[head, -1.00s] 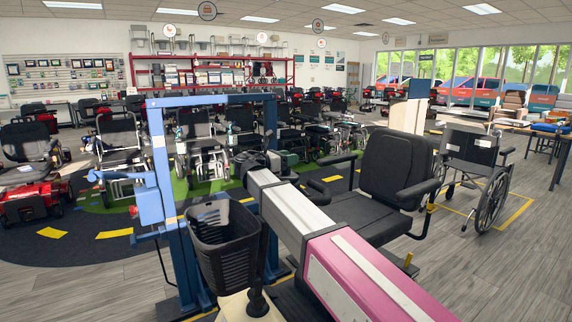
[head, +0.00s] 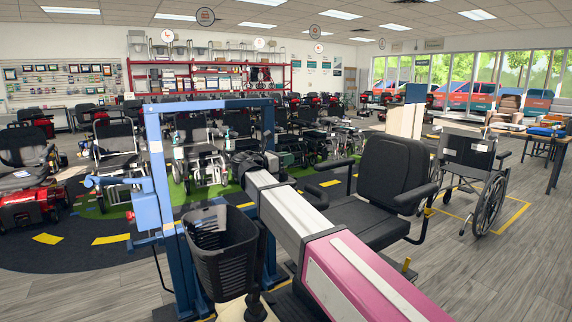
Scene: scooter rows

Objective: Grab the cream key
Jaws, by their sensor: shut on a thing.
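I cannot make out a cream key in the head view. My pink and light grey arm reaches from the bottom right towards the middle of the view. My gripper (head: 250,162) is the small dark shape at the arm's far end, in front of the blue frame's opening. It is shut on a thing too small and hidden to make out. Its fingertips do not show clearly.
A blue frame (head: 158,190) stands close on the left, with a black basket (head: 222,260) before it. A black seat (head: 385,190) is right of my arm. A wheelchair (head: 470,165) stands further right. Scooters and chairs fill the back.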

